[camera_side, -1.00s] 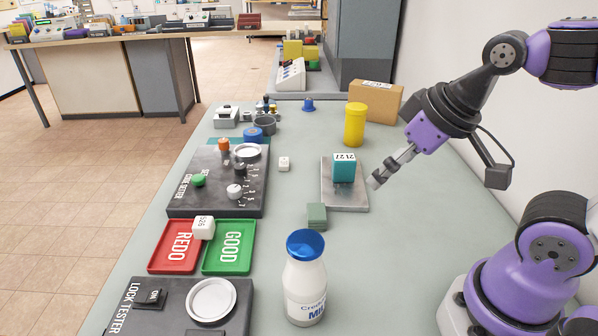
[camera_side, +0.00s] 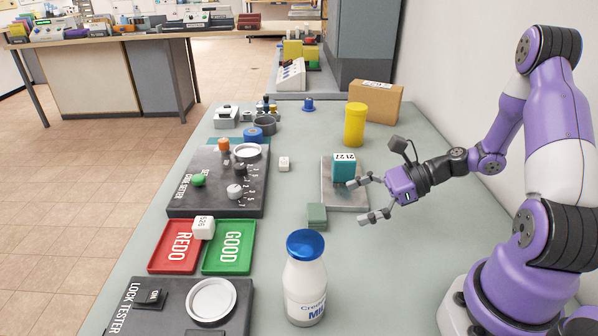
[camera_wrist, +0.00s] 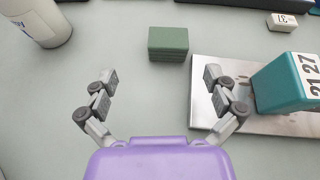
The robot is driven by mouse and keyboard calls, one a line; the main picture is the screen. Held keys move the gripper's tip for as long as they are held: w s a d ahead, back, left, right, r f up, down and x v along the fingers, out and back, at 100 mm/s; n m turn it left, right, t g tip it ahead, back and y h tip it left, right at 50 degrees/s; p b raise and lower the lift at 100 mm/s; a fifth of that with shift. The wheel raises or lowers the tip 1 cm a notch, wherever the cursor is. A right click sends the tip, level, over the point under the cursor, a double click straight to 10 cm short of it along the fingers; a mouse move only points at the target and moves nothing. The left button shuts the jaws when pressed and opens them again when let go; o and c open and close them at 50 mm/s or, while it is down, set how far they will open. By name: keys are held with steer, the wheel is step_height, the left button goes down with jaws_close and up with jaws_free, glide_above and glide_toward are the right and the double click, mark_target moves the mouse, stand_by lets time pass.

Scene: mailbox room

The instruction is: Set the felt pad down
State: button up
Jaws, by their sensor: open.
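The felt pad looks to be the small green block (camera_side: 317,215), with a layered side, lying on the grey-green bench in front of the metal plate. It also shows in the wrist view (camera_wrist: 168,44), ahead of and between my fingers. My gripper (camera_side: 362,200) is open and empty, to the right of the pad and apart from it. In the wrist view my two fingers (camera_wrist: 160,88) are spread wide, with bare bench between them.
A teal block (camera_side: 344,169) marked 21 27 stands on the metal plate (camera_side: 345,199), close to my gripper's far finger. A milk bottle (camera_side: 305,285) stands nearer the camera.

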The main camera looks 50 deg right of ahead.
mark_target(319, 211)
steer(key=shift+w+d+f+m+t, duration=0.1)
steer(key=shift+m+t, duration=0.2)
steer(key=shift+m, duration=0.2)
steer(key=x, duration=0.4)
steer(key=shift+w+f, duration=0.1)
steer(key=shift+w, duration=0.15)
steer(key=x, duration=0.5)
steer(key=shift+w+f, duration=0.1)
steer(key=shift+w, duration=0.25)
steer(key=c, duration=1)
steer(key=shift+c, duration=0.3)
step_height(319, 211, up, 10)
steer(key=shift+r, duration=0.15)
steer(key=shift+s+d+r+m+t+h, duration=0.1)
steer(key=shift+s+r+m+t+h, duration=0.4)
steer(key=shift+r, duration=1.25)
steer(key=shift+s+d+r+m+t+h, duration=0.25)
steer(key=shift+s+r+m+h, duration=0.35)
steer(key=shift+r, duration=1.1)
steer(key=shift+s+r+m+t+h, duration=0.45)
steer(key=shift+s+r+m, duration=0.25)
steer(key=shift+r, duration=1.05)
